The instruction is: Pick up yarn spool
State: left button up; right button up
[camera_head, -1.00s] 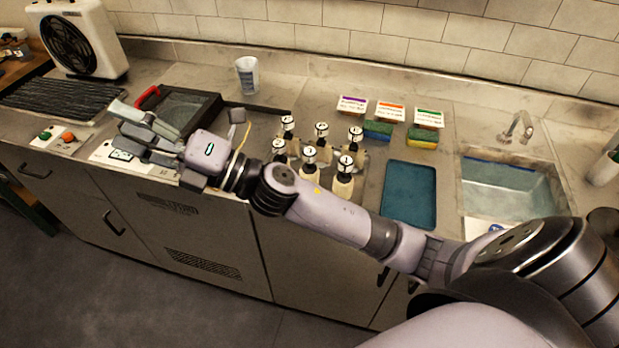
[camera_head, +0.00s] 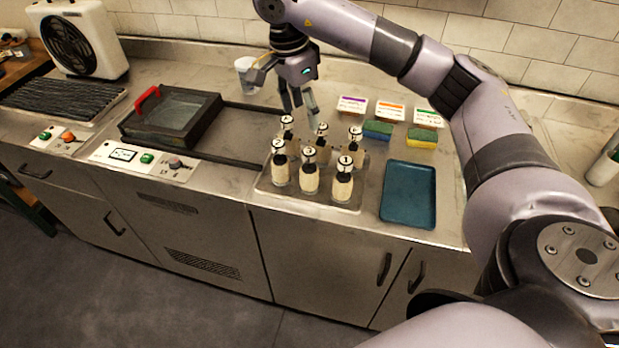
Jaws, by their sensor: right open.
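Several cream spools with dark necks and numbered white tops stand upright in two rows on a shallow tray (camera_head: 352,206). In the front row are spool 2 (camera_head: 280,170), spool 3 (camera_head: 310,179) and spool 1 (camera_head: 342,186). The back row has a left spool (camera_head: 287,124), a middle spool (camera_head: 322,130) and a right spool (camera_head: 355,134), their lower parts partly hidden. My right gripper (camera_head: 301,114) is open and empty, fingers pointing down, just above or behind the back-left spool; the exact gap cannot be told. My left gripper is not in view.
A blue tray (camera_head: 409,196) lies right of the spools. Sponges (camera_head: 378,130) and labelled boxes (camera_head: 390,112) sit behind it. A white cup (camera_head: 246,74) stands behind my gripper. A dark frame with a red handle (camera_head: 148,98) lies left. A tiled wall (camera_head: 540,42) closes the back.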

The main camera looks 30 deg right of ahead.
jog(key=f, duration=0.4)
jog(key=shift+d+f, duration=0.25)
jog(key=shift+f, duration=0.05)
jog(key=p, duration=0.2)
send_over(311, 166)
jog(key=w, duration=0.1)
notch_tip(311, 166, down, 6)
jog(key=shift+w+d+r, duration=0.1)
jog(key=shift+d+r, duration=0.05)
jog(key=shift+f, duration=0.65)
jog(key=shift+f+p, duration=0.25)
jog(key=shift+p, duration=0.2)
jog(key=f, duration=0.1)
jog(key=f+p, duration=0.2)
jog(key=shift+s+f, duration=0.3)
jog(key=shift+d+f, duration=0.1)
jog(key=shift+f, duration=0.5)
jog(key=shift+c, duration=0.4)
jog(key=shift+r, duration=0.1)
grip_shut()
